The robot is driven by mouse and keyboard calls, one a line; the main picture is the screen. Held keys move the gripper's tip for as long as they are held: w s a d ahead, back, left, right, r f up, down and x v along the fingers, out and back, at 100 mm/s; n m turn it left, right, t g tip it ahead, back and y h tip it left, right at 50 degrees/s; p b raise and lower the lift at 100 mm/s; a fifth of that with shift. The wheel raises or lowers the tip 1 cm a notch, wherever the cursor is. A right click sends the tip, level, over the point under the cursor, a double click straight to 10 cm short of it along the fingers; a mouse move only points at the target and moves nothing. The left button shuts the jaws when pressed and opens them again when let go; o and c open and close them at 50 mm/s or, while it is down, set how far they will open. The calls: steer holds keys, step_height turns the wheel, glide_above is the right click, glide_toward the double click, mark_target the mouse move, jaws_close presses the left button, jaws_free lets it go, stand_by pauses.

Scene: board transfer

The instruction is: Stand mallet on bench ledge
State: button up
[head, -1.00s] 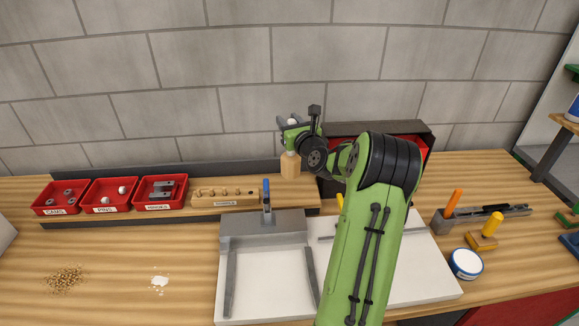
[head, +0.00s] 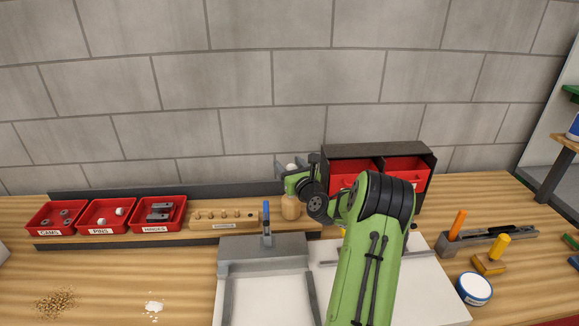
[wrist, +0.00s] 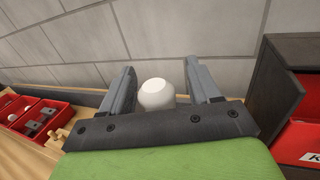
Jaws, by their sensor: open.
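The mallet shows as a light wooden block (head: 291,207) with a pale knob on top. It stands about upright at the right end of the wooden bench ledge (head: 212,232), and its foot appears to rest there. My gripper (head: 291,168) is open at the top of the mallet. In the wrist view the white knob (wrist: 156,94) sits between the two spread grey fingers (wrist: 160,85), nearer the left one, with a clear gap on the right. The lower part of the mallet is hidden in the wrist view.
Red bins (head: 158,214) and a wooden peg block (head: 224,219) sit on the ledge to the left. A dark cabinet with red drawers (head: 405,170) stands close on the right. A grey fixture with a blue handle (head: 266,218) is in front.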

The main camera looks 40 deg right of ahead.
steer(key=b+v, duration=0.3)
steer(key=v, duration=0.8)
steer(key=w+a+n+g+y, duration=0.2)
steer(key=a+n+g+y, duration=0.55)
steer(key=a+n, duration=1.9)
steer(key=s+a+n+g, duration=0.1)
steer(key=s+a+n, duration=0.3)
steer(key=s+n, duration=0.3)
steer(key=s+a+n+g, duration=0.2)
steer(key=s+a+n, duration=0.2)
steer(key=s, duration=1)
steer(key=r+n, duration=0.1)
steer(key=n, duration=0.2)
steer(key=shift+s+a+h, duration=0.15)
steer(key=shift+s+h, duration=0.05)
steer(key=shift+h, duration=0.15)
steer(key=shift+g, duration=0.25)
